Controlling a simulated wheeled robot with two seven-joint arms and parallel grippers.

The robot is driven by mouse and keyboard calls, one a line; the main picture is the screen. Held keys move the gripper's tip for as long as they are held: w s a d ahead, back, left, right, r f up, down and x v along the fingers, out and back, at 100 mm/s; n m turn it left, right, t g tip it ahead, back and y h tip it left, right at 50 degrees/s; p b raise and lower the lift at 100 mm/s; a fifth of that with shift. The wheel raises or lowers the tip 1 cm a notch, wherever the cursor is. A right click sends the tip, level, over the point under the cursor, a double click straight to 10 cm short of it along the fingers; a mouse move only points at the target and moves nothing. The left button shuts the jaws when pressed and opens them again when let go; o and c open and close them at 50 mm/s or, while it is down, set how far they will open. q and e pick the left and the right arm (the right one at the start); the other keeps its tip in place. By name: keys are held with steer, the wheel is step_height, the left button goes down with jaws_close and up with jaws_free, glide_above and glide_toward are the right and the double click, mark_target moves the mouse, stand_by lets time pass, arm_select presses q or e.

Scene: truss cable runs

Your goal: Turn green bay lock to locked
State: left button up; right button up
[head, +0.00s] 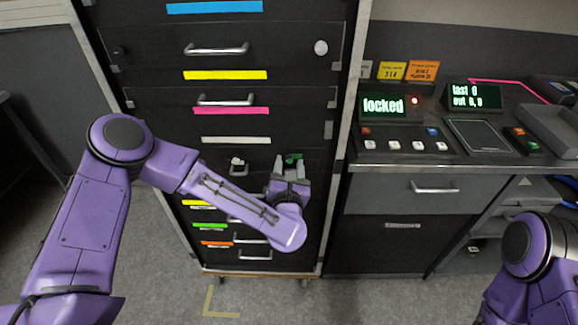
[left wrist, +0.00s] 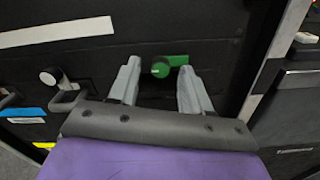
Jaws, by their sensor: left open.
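The green bay lock (head: 292,159) is a small green knob with a green marker beside it on the dark cabinet front. It also shows in the left wrist view (left wrist: 161,69), between my fingertips and just beyond them. My left gripper (head: 290,168) is open, its two grey fingers pointing at the cabinet on either side of the knob. I cannot tell whether the fingers touch it. A small screen (head: 384,106) on the console at the right reads "locked". My right arm shows at the lower right, with its gripper out of view.
The drawer cabinet has several handles, such as the upper one (head: 216,49), and coloured label strips. A white round knob (head: 321,47) is at its upper right. The console (head: 400,158) with buttons stands right of the cabinet. Grey floor (head: 150,270) is open in front.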

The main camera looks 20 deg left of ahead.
arm_select(q)
jaws_close()
steer(key=shift+m, duration=0.4)
steer(key=m, duration=0.3)
steer(key=shift+m+b, duration=0.3)
steer(key=shift+m, duration=0.1)
steer(key=m, duration=0.9)
steer(key=shift+r, duration=0.1)
steer(key=shift+m+p, duration=0.55)
steer(key=shift+m, duration=1.55)
